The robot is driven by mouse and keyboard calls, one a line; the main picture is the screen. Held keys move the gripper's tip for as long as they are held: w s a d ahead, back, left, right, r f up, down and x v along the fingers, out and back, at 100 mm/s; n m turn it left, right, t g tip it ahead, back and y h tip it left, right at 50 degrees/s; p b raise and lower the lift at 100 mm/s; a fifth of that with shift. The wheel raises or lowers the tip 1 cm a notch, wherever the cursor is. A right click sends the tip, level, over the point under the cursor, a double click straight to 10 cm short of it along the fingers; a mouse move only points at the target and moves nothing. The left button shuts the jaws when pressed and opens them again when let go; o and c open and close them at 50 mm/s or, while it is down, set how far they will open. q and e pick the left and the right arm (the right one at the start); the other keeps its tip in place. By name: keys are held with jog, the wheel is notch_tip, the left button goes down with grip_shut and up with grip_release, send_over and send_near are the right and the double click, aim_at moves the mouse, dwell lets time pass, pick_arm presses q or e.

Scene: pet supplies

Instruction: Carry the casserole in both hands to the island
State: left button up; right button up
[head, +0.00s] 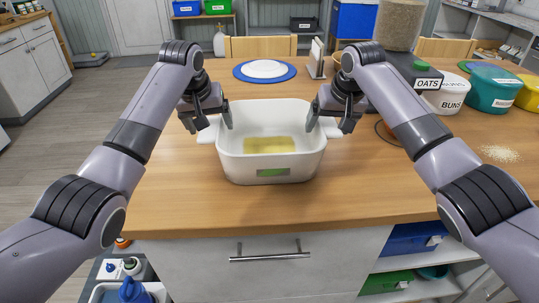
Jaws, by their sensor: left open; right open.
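The white casserole (235,166) stands upright on the wooden island top (190,205), near its front edge. It has a yellow layer inside, a green label on its front and a handle on each side. My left gripper (213,122) is open at the left handle, and my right gripper (328,126) is open at the right handle. I cannot tell whether the fingers touch the handles.
Behind the casserole lie a white plate on a blue mat (240,72) and a napkin holder (316,58). To the right stand an oats dispenser (398,24), a white BUNS tub (452,97), a teal tub (491,92) and a yellow tub (530,94). Spilled grains (500,153) lie at the right.

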jog(key=shift+s+r, duration=0.1)
pick_arm(q)
jog(key=v, duration=1.1)
jog(key=shift+s+r, duration=0.15)
jog(key=shift+r, duration=0.25)
pick_arm(e)
jog(key=v, duration=1.1)
jog(key=shift+r, duration=0.4)
jog(key=shift+s, duration=0.15)
